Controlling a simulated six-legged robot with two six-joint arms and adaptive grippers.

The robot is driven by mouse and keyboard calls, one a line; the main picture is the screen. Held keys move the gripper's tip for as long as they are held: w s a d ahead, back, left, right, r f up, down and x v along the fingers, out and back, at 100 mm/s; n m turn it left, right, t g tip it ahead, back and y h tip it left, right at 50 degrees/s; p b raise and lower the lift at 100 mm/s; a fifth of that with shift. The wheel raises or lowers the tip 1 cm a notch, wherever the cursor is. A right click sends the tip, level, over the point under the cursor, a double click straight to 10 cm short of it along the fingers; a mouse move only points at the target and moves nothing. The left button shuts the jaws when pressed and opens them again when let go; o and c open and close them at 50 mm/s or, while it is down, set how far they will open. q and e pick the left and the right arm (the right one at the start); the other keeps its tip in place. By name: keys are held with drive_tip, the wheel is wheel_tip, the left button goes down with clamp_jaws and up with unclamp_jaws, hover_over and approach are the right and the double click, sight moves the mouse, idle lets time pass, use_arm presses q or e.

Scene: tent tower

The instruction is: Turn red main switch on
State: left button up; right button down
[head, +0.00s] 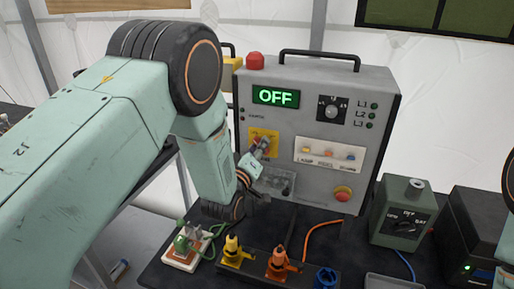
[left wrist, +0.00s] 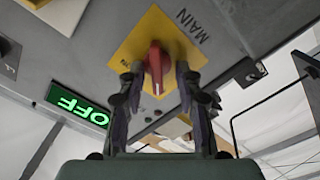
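The red main switch (left wrist: 157,62) sits on a yellow plate (left wrist: 150,35) marked MAIN on the grey control box. In the left wrist view its knob lies between the two fingers of my left gripper (left wrist: 158,80), with narrow gaps showing on both sides. The gripper is open around the knob. In the head view, my left gripper (head: 262,153) reaches the yellow plate (head: 259,134) and mostly hides the switch. The box display (head: 276,97) reads OFF in green. My right gripper is out of view.
The grey box (head: 325,175) also carries a red button (head: 255,61), a black dial (head: 332,111), small coloured switches (head: 329,152) and a red-yellow stop button (head: 343,193). Coloured plugs (head: 277,262) stand in front. A green box (head: 402,210) stands at right.

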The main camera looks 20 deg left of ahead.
use_arm(q)
drive_tip(key=shift+d, duration=0.2)
drive_tip(key=shift+w+d, duration=0.2)
drive_tip(key=shift+d, duration=0.05)
drive_tip(key=c, duration=0.3)
drive_tip(key=shift+a, duration=0.25)
clamp_jaws()
drive_tip(key=shift+d, duration=0.1)
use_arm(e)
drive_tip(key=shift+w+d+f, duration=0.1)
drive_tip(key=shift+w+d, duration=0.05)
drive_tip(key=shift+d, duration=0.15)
use_arm(q)
drive_tip(key=shift+r, duration=0.1)
